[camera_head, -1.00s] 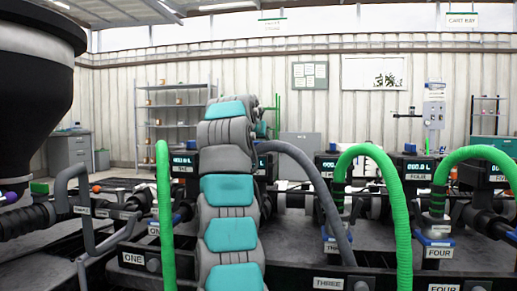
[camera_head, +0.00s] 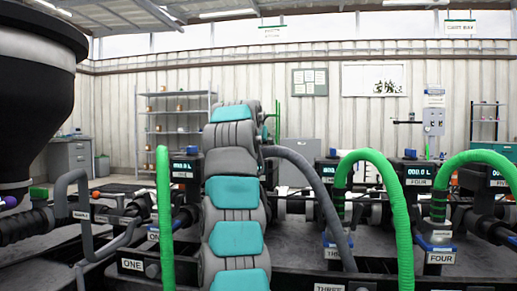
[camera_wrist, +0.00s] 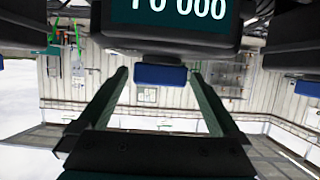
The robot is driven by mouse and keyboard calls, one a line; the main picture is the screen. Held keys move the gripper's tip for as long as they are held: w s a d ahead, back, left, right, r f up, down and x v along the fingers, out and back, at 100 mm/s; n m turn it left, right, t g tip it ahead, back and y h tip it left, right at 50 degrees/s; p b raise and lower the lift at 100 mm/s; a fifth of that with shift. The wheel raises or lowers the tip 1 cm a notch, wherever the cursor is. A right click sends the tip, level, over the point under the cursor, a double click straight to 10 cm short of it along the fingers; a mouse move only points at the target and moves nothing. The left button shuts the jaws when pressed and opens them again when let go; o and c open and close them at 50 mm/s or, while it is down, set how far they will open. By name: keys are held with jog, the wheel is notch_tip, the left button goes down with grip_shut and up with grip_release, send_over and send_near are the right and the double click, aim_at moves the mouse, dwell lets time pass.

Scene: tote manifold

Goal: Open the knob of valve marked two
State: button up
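No valve marked two and no knob of it can be made out; my arm covers the middle of the manifold in the head view. Plates marked ONE (camera_head: 132,265), THREE (camera_head: 329,288) and FOUR (camera_head: 440,258) show there. My gripper is hidden behind my arm in the head view. In the wrist view, which is upside down, my gripper (camera_wrist: 158,74) is open, its two dark green fingers apart. A dark display box (camera_wrist: 175,22) with inverted digits fills the top. A blue block (camera_wrist: 160,76) below it appears between the fingertips; contact cannot be told.
Green hoses (camera_head: 397,215) arch over the manifold, one standing left (camera_head: 165,220) of my arm. A grey hose (camera_head: 325,195) curves down on the right of my arm. A large black hopper (camera_head: 35,110) hangs at upper left. A grey bent pipe (camera_head: 82,215) stands at left.

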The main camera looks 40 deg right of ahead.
jog(key=v, duration=0.7)
jog(key=shift+s+a+b, duration=0.25)
jog(key=shift+b, duration=0.15)
jog(key=shift+r, duration=0.15)
